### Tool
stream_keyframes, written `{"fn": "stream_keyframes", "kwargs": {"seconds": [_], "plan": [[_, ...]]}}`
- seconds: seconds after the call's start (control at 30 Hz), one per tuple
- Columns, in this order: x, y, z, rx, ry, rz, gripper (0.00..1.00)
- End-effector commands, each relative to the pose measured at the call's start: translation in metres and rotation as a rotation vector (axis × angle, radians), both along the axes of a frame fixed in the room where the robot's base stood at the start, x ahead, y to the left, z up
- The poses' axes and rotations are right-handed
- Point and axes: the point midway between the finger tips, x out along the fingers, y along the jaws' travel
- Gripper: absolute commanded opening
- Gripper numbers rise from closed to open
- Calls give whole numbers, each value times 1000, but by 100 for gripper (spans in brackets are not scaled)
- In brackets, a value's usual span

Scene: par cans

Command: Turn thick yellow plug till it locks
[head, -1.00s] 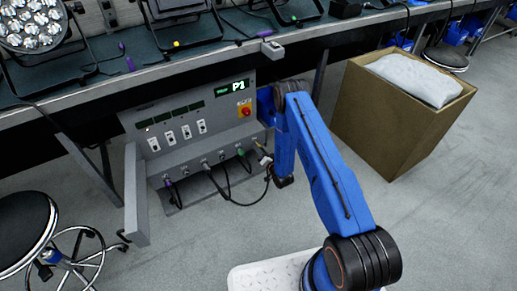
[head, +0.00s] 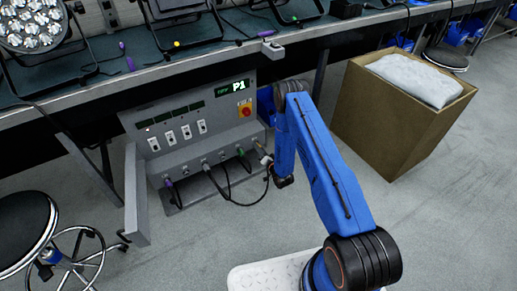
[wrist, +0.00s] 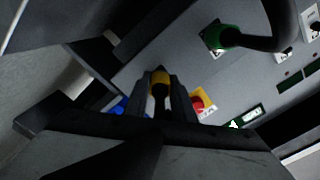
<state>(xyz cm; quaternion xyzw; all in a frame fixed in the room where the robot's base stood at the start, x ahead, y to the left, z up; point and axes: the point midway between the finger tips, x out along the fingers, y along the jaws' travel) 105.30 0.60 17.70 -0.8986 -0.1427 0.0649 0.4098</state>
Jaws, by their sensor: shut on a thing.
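The thick yellow plug (wrist: 160,79) shows in the wrist view between the two fingers of my gripper (wrist: 160,92), which is shut on it. Its dark cable runs back toward the wrist. The plug's front end points at the grey panel; I cannot tell how deep it sits or how far it is turned. In the head view my gripper (head: 264,158) is at the right end of the panel's lower row of sockets. The plug itself is too small and covered to make out there.
The grey test panel (head: 183,148) has a green plug (head: 240,152), a purple plug (head: 168,183), a red knob (head: 246,111) and a lit display reading P1 (head: 240,87). A cardboard box (head: 385,125) stands right of my arm. A stool (head: 25,225) stands at the left.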

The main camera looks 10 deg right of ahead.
Motion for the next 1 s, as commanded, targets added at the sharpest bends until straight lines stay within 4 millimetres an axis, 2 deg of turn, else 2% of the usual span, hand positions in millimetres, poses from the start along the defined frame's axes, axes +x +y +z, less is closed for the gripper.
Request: {"fn": "stream_keyframes", "kwargs": {"seconds": [0.07, 0.1, 0.17, 0.2, 0.47, 0.63, 0.77, 1.0], "plan": [[1, -1, 1, 0, -2, -2, 0], [1, -1, 1, 0, -2, -2, 28], [1, -1, 1, 0, -2, -2, 42], [1, -1, 1, -1, -2, -2, 45], [0, -1, 0, 0, -1, -1, 45], [-10, -4, -1, 0, 1, -2, 45], [-29, -10, -1, 1, 3, -2, 45], [-75, -25, -1, 0, 2, -2, 45]]}}
